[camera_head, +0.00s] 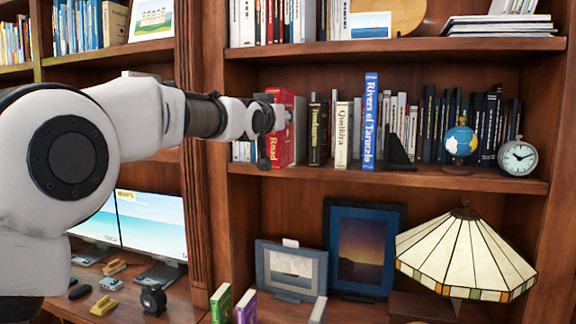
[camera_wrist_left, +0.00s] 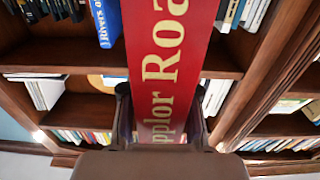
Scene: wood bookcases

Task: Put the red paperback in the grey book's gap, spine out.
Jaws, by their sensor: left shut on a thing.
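The red paperback (camera_head: 286,145) is upright at the left part of the middle shelf (camera_head: 400,180), its lettered spine facing out. My left gripper (camera_head: 268,117) is shut on it from the front. In the left wrist view, the red spine (camera_wrist_left: 165,60) with gold letters runs between the fingers of my left gripper (camera_wrist_left: 158,112). A pale grey book (camera_head: 300,120) shows just right of the red paperback, partly hidden. I cannot tell how deep the paperback is or whether it touches the shelf. My right gripper is out of view.
Right of it stand a dark book (camera_head: 317,135), a cream book (camera_head: 343,136), a blue book (camera_head: 370,120), a black bookend (camera_head: 397,155), a globe (camera_head: 460,142) and a clock (camera_head: 517,157). Small pale books (camera_head: 243,151) are to the left. The bookcase upright (camera_head: 203,200) is close to my arm.

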